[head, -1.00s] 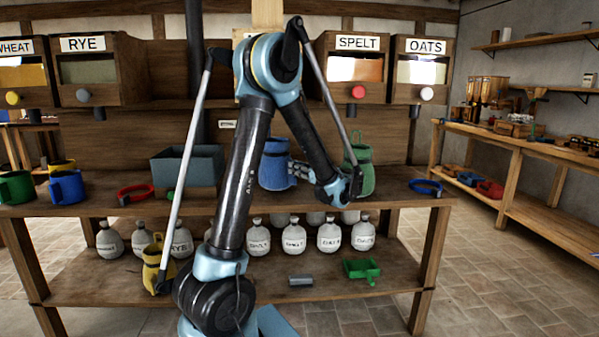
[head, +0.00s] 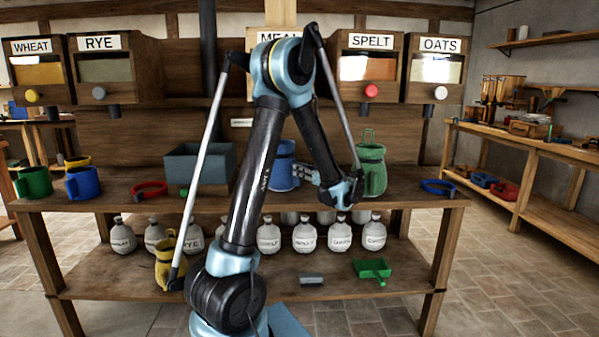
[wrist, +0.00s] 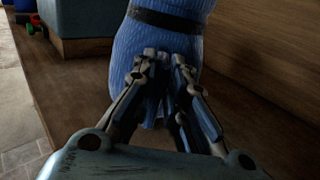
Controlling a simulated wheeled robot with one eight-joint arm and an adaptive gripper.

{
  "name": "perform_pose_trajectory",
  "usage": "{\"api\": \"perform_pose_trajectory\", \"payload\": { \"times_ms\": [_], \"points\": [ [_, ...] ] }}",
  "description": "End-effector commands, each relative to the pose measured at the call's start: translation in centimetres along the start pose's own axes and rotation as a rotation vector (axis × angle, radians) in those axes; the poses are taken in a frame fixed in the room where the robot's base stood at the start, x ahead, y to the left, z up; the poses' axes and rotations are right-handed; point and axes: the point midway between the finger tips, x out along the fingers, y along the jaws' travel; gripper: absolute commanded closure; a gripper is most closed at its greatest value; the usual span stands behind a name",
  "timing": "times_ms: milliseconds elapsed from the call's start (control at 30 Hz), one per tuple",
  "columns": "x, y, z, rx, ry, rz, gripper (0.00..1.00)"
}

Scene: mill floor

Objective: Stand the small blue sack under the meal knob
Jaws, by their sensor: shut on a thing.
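The small blue sack (head: 284,165) is upright at the counter, below the sign MEAL (head: 278,36). My arm covers part of the sack, the sign and the bin front; the meal knob is hidden. My gripper (head: 318,175) reaches the sack from its right in the head view and is shut on it. In the wrist view, the sack's ribbed blue cloth (wrist: 170,45), with a dark band, is between my gripper's fingers (wrist: 163,65). I cannot tell whether its base touches the board.
A green sack (head: 372,172) stands just right of my gripper. Labelled jars and a green scoop (head: 372,268) occupy the lower shelf (head: 330,282).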

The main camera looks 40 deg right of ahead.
Motion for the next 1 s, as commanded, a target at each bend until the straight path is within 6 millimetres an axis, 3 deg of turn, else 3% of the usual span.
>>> {"api": "perform_pose_trajectory", "payload": {
  "times_ms": [333,367,400,467,833,1000],
  "points": [
    [0.0,0.0,0.0,0.000,0.000,0.000,1.00],
    [0.0,0.0,0.0,0.000,0.000,0.000,0.83],
    [0.0,0.0,0.0,0.000,0.000,0.000,0.74],
    [0.0,0.0,0.0,0.000,0.000,0.000,0.64],
    [-0.2,0.0,0.0,0.000,0.000,0.000,0.64],
    [-1.8,-0.1,0.0,0.000,0.000,-0.002,0.64]
  ]
}}
